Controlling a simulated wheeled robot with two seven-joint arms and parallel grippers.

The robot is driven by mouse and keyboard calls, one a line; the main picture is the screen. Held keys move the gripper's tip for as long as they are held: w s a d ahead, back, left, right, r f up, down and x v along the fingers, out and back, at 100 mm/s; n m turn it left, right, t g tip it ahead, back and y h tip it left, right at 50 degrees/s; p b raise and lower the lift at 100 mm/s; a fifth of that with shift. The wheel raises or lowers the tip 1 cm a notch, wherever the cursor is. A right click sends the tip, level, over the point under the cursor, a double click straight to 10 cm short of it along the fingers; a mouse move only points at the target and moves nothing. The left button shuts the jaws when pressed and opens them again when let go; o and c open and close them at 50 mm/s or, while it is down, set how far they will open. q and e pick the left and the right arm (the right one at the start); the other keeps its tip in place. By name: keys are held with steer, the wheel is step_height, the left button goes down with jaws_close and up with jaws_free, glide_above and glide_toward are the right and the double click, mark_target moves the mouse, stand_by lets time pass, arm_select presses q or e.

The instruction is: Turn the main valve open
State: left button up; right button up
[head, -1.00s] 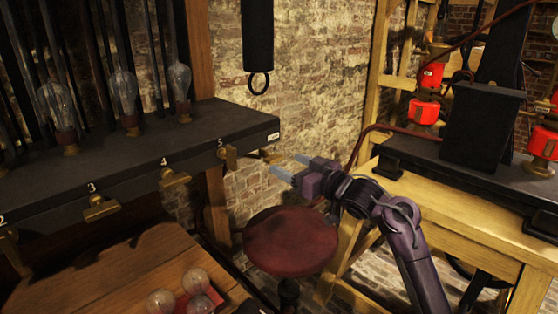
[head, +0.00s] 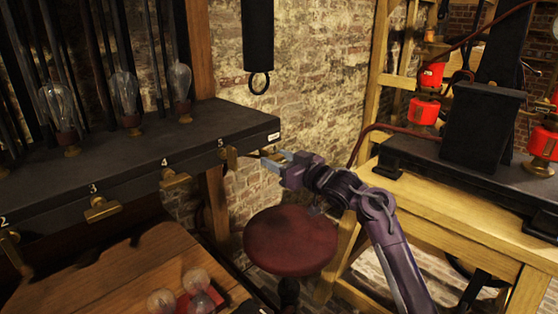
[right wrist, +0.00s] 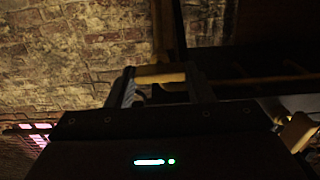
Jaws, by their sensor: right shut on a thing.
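A small brass handle (head: 266,150), which I take to be the main valve, sticks out from the right end of the black bench. My right gripper (head: 274,160) reaches it from the right and is shut on it; the fingers hide much of the handle. In the right wrist view the brass bar (right wrist: 160,78) lies crosswise between the two fingers of my right gripper (right wrist: 162,88). The handle's turning angle is hard to tell. My left gripper is not in view.
The black bench (head: 215,118) carries glass bulbs (head: 181,80) and, along its front, numbered brass valves (head: 101,208). A red round stool (head: 290,240) stands below my right arm. A wooden table (head: 450,205) with black apparatus is at right.

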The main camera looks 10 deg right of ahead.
steer(key=shift+n, duration=0.3)
steer(key=shift+o, duration=0.2)
steer(key=shift+f+n, duration=0.1)
steer(key=shift+n, duration=0.8)
steer(key=n+b, duration=0.2)
steer(key=n, duration=0.3)
steer(key=shift+f, duration=0.1)
steer(key=shift+n, duration=0.6)
steer(key=shift+c, duration=0.2)
steer(key=n+b, duration=0.2)
steer(key=n, duration=0.3)
steer(key=shift+a+f, duration=0.1)
steer(key=n+b, duration=0.1)
steer(key=n, duration=0.2)
steer(key=shift+n+b, duration=0.3)
steer(key=shift+b, duration=0.1)
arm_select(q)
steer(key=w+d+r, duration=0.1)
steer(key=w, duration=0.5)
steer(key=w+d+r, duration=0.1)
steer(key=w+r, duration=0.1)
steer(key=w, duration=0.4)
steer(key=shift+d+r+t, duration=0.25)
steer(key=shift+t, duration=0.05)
arm_select(e)
steer(key=shift+o, duration=0.2)
steer(key=shift+n, duration=0.5)
